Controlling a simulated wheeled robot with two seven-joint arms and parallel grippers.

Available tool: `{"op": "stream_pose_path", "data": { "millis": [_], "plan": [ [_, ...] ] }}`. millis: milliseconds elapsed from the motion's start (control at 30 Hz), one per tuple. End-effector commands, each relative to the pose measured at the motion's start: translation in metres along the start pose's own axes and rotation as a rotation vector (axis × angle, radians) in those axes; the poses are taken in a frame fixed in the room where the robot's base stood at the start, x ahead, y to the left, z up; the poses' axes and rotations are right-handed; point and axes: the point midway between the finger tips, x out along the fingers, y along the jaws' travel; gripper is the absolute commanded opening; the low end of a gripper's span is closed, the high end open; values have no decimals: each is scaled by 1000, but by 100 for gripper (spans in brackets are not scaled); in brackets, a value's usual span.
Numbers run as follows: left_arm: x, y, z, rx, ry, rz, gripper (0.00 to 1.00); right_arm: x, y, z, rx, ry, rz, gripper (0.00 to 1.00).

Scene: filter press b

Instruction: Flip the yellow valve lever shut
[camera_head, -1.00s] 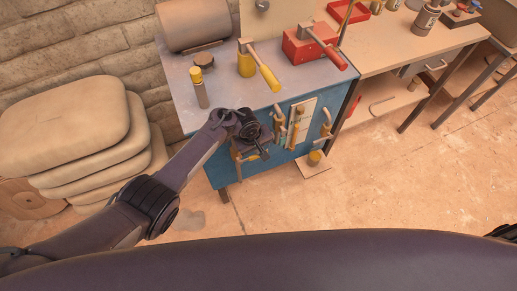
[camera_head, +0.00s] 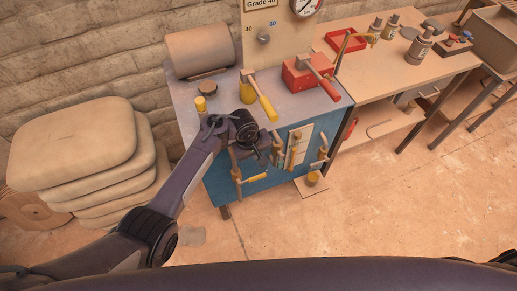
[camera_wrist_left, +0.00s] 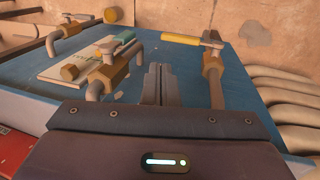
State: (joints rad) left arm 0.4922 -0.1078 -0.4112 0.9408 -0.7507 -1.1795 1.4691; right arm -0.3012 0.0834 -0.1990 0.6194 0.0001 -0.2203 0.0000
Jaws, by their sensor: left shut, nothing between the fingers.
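The yellow valve lever (camera_head: 254,177) is on the front of the blue cabinet, low on the leftmost brass pipe (camera_head: 236,168). It points sideways to the right, across the pipe. In the left wrist view, which sees the panel upside down, the lever (camera_wrist_left: 185,40) lies left of its pivot, across the pipe (camera_wrist_left: 212,78). My left gripper (camera_head: 264,160) is shut and empty, just above the lever in the head view. In the left wrist view its closed fingers (camera_wrist_left: 160,82) are beside the pipe, apart from the lever. My right gripper is out of view.
Other pipe valves (camera_head: 295,145) stand right of the gripper beside a pale plate on the blue panel (camera_head: 225,190). Stacked sacks (camera_head: 75,150) are at the left. The floor in front is free.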

Motion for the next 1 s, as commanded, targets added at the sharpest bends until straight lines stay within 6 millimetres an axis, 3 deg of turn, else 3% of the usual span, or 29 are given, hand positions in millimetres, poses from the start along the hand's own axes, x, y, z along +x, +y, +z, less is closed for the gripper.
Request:
{"op": "stream_pose_path", "data": {
  "millis": [200, 800, 933, 1000],
  "plan": [
    [-20, 5, 0, 0, -1, 1, 0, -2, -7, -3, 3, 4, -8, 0],
    [-22, 5, 0, 0, -1, 0, 0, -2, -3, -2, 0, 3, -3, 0],
    [-4, -4, 7, 3, -20, 8, 0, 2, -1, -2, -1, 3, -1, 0],
    [21, -18, 18, 11, -45, 22, 0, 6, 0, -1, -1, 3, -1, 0]
  ]
}}
